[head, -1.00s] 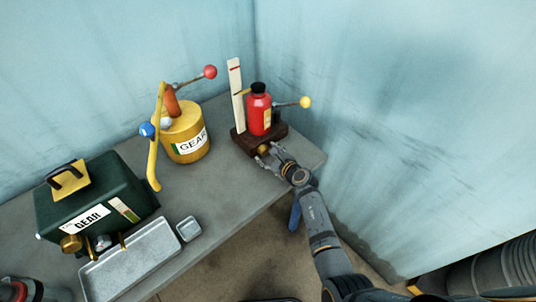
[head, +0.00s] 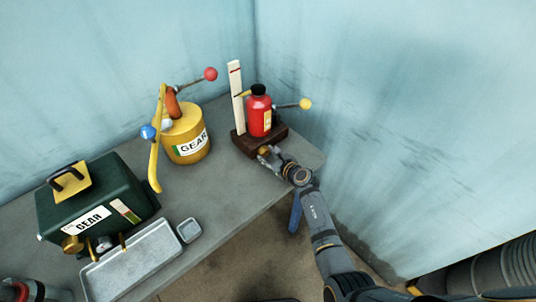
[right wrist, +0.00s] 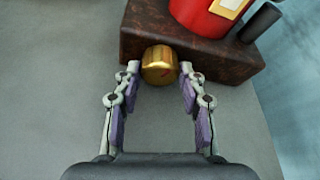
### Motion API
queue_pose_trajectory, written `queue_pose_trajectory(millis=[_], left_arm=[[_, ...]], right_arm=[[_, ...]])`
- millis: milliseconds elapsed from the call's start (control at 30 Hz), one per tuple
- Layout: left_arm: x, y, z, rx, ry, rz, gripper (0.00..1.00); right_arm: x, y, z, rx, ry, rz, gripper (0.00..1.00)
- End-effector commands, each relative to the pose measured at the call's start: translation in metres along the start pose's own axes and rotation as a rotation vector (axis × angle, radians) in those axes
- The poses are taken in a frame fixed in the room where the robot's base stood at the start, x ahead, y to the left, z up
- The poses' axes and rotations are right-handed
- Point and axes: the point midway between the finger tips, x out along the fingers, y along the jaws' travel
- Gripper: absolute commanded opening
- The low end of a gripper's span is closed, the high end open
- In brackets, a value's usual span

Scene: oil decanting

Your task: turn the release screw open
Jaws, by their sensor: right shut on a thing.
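A red bottle-shaped body (head: 260,121) with a black cap stands on the base.
A white upright scale (head: 236,95) and a yellow-knobbed lever (head: 304,104) are at the jack. A yellow GEAR can (head: 184,140), a green GEAR box (head: 95,195) and a grey tray (head: 135,262) stand left on the bench. Blue walls close in behind and right.

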Motion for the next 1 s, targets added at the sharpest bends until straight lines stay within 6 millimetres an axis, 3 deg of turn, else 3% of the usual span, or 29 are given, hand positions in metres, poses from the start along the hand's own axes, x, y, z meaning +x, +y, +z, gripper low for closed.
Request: queue_pose_trajectory(millis=[233, 600, 1000], left_arm=[[-0.0108, -0.0007, -0.0011, 0.0, 0.0, 0.0, 0.4], [-0.0123, -0.0007, -0.0011, 0.0, 0.0, 0.0, 0.4], [-0.0111, -0.0005, -0.001, 0.0, 0.0, 0.0, 0.4]], right_arm=[[-0.0007, -0.003, 0.0012, 0.157, 0.001, 0.065, 0.09], [0.0004, -0.0039, -0.0014, 0.389, 0.002, 0.161, 0.09], [0.0003, -0.0043, -0.002, 0.497, 0.002, 0.206, 0.09]])
